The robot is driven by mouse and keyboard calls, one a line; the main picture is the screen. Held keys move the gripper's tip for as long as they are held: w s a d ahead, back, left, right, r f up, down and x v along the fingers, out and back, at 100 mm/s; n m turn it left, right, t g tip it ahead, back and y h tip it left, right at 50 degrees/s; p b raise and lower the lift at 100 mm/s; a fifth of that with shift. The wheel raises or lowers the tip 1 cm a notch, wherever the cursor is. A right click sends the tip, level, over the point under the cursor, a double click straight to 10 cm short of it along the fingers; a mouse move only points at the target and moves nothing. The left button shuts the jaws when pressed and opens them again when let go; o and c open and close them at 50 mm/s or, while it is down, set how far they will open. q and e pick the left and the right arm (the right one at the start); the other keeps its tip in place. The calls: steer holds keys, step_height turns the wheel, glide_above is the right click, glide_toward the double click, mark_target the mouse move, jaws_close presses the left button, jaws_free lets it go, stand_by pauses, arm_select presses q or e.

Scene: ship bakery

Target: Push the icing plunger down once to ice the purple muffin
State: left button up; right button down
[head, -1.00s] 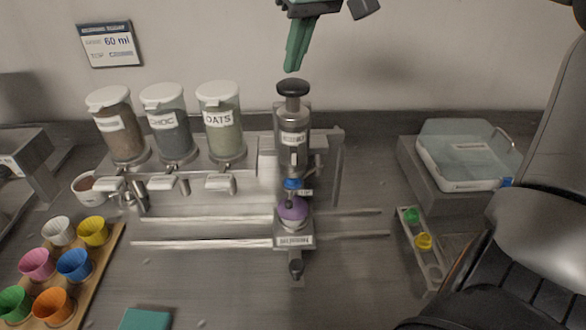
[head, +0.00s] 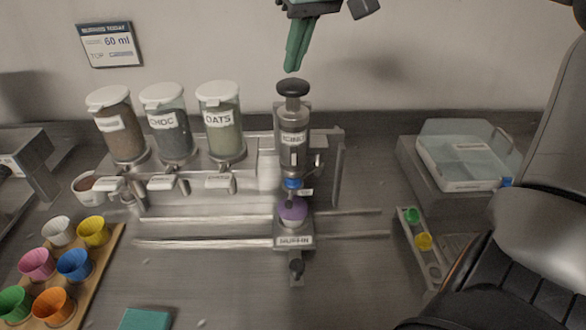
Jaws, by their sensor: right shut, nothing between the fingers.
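The icing dispenser (head: 293,140) is a steel cylinder with a label, standing at the middle of the counter. Its black plunger knob (head: 292,88) stands raised on top. The purple muffin (head: 292,210) sits in the holder below the blue nozzle (head: 292,183). My right gripper (head: 294,68), with green fingers, is shut and empty, just above the plunger knob; a small gap shows between them. My left gripper is not in view.
Three ingredient jars (head: 219,118) stand left of the dispenser. A wooden tray (head: 103,250) of coloured cups is at the lower left. A lidded container (head: 465,155) and a small rack (head: 433,270) stand to the right. A teal block (head: 145,319) lies at the front.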

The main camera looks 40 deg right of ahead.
mark_target(295, 84)
steer(key=shift+f+b, duration=0.6)
steer(key=shift+f, duration=1.7)
steer(key=shift+s, duration=0.1)
steer(key=shift+r+p, duration=1.2)
steer(key=shift+r, duration=1.1)
steer(key=shift+r, duration=3)
